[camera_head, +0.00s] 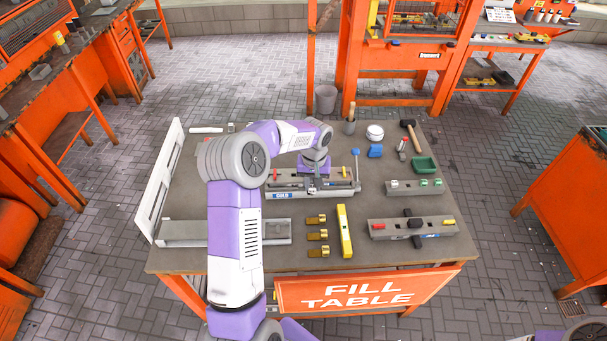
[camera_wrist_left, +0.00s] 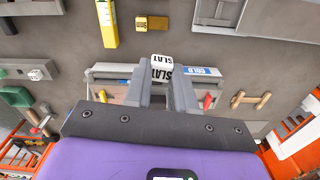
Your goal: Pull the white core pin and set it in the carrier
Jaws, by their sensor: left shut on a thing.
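My left gripper (camera_head: 316,186) is over the long grey mould (camera_head: 338,188) with a blue label at the middle of the table. In the left wrist view its fingers (camera_wrist_left: 164,84) are shut on a white block marked SLAT (camera_wrist_left: 161,61), which I take as the head of the white core pin. The mould (camera_wrist_left: 112,76) lies right behind the block; whether the pin is still in it cannot be told. A grey block with small white-and-green cubes (camera_head: 413,188), probably the carrier, stands to the right, apart from the gripper. My right gripper is not in view.
A second grey block (camera_head: 385,230) with black, red and yellow knobs lies at front right. A yellow level (camera_head: 344,231) and brass fittings (camera_head: 317,236) lie in front of the mould. A green tray (camera_head: 425,166), a mallet (camera_head: 411,134) and a white tub (camera_head: 375,132) stand at back right.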

